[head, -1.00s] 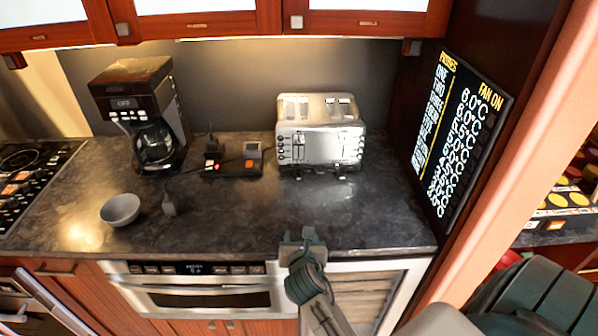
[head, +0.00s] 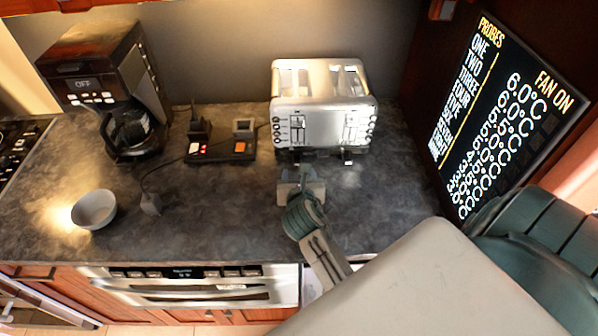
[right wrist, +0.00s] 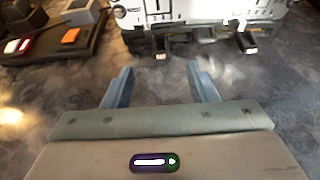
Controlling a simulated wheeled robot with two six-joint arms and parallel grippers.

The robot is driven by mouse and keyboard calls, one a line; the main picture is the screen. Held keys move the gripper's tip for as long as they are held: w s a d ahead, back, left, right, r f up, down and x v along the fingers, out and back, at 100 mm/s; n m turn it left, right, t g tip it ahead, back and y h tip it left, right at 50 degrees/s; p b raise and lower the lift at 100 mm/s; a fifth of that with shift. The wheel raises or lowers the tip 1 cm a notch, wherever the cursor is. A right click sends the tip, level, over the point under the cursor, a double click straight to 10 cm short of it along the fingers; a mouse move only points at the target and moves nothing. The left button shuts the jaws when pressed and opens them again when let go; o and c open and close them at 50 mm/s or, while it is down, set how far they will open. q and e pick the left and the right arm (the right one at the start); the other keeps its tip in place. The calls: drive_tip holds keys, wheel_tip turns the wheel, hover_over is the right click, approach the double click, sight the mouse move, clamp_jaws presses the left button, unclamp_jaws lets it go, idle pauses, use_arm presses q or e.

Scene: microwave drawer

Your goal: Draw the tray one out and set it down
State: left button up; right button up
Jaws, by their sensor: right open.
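A silver toaster (head: 322,108) stands at the back of the dark counter. Two small dark tabs with pale ends stick out low at its front, a left tab (right wrist: 160,47) and a right tab (right wrist: 246,42) in the right wrist view. I cannot tell which of them, if either, is tray one. My right gripper (head: 300,180) is low over the counter in front of the toaster. In the right wrist view its two blue fingers (right wrist: 159,85) are apart and empty, pointing at the toaster's left tab, with a gap between. My left gripper is not in view.
A coffee maker (head: 115,90), a small device with an orange button (head: 237,148) and a grey bowl (head: 94,209) stand to the left. A probe display board (head: 505,120) is at the right. An oven drawer (head: 190,287) is below the counter. Counter between bowl and gripper is mostly clear.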

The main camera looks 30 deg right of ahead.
sight(297, 153)
drive_tip(key=shift+w+d, duration=0.1)
drive_tip(key=shift+w, duration=0.05)
drive_tip(key=p+x, duration=0.1)
drive_tip(key=x, duration=0.4)
drive_tip(key=p+x, duration=0.1)
drive_tip(key=x, duration=0.4)
drive_tip(key=shift+f, duration=0.15)
drive_tip(key=shift+w+d+f, duration=0.2)
drive_tip(key=shift+w+d, duration=0.05)
drive_tip(key=shift+w, duration=0.15)
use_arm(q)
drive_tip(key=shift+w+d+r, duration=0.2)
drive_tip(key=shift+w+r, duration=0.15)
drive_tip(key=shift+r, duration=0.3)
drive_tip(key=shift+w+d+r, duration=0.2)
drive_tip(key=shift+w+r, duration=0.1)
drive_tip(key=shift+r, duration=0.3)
use_arm(e)
drive_tip(key=c, duration=1.1)
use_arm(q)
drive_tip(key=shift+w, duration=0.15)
